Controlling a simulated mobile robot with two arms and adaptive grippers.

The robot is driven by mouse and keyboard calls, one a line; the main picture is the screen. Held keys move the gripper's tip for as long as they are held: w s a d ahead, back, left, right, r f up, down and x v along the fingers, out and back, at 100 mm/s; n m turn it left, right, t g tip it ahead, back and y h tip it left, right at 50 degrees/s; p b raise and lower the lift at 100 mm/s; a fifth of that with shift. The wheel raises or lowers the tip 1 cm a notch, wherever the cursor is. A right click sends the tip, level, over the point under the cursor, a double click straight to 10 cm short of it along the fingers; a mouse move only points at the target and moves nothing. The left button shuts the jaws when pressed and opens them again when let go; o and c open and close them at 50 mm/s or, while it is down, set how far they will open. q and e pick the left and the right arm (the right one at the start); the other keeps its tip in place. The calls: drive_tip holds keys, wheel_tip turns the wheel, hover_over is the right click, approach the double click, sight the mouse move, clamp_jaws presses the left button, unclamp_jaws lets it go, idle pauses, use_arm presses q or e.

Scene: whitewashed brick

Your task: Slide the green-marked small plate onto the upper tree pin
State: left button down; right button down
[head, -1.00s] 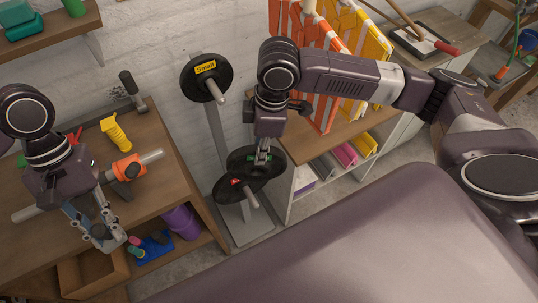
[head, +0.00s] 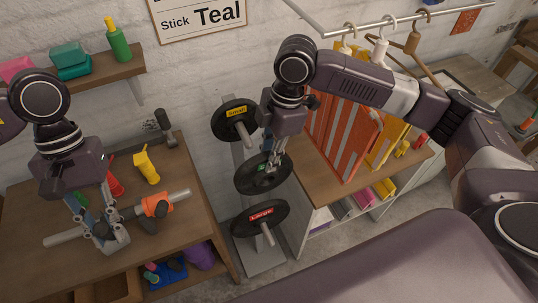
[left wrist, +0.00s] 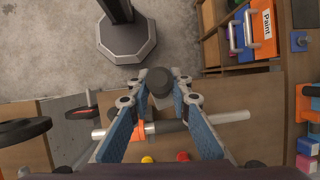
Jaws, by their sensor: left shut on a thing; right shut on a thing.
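The black plate with a green mark (head: 246,180) is held in my right gripper (head: 272,165). It hangs tilted in front of the plate tree (head: 236,160), between the two pins and apart from both. The upper pin (head: 246,134) sticks out from a black disc with a yellow "Small" label (head: 236,111). The lower pin (head: 268,238) sticks out from a black disc with a red "Large" label (head: 260,214). My left gripper (head: 114,246) straddles a metal bar (left wrist: 225,117). Its tips close around a black knob (left wrist: 159,82), apparently part of the orange collar (left wrist: 138,132); the contact is unclear.
A shelf unit (head: 308,190) with orange and yellow hanging cloths stands close on the right. A wall shelf (head: 95,82) is above the bench.

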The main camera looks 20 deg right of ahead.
use_arm(q)
drive_tip(key=shift+r+p, duration=0.5)
drive_tip(key=shift+r, duration=0.15)
use_arm(e)
drive_tip(key=shift+r, duration=0.3)
use_arm(q)
drive_tip(key=shift+r, duration=0.25)
use_arm(e)
drive_tip(key=shift+w, duration=1)
use_arm(q)
drive_tip(key=shift+r+p, duration=0.2)
drive_tip(key=shift+p, duration=0.25)
use_arm(e)
drive_tip(key=shift+w+a+f, duration=0.1)
drive_tip(key=shift+w+f, duration=0.05)
drive_tip(key=shift+w, duration=1.55)
drive_tip(key=shift+w, duration=0.15)
use_arm(q)
drive_tip(key=shift+r, duration=0.15)
use_arm(e)
drive_tip(key=shift+w+a, duration=0.15)
drive_tip(key=shift+w, duration=3.5)
use_arm(q)
drive_tip(key=shift+f+b, duration=0.3)
drive_tip(key=shift+f, duration=0.15)
use_arm(e)
drive_tip(key=shift+w, duration=1.45)
drive_tip(key=shift+w, duration=0.15)
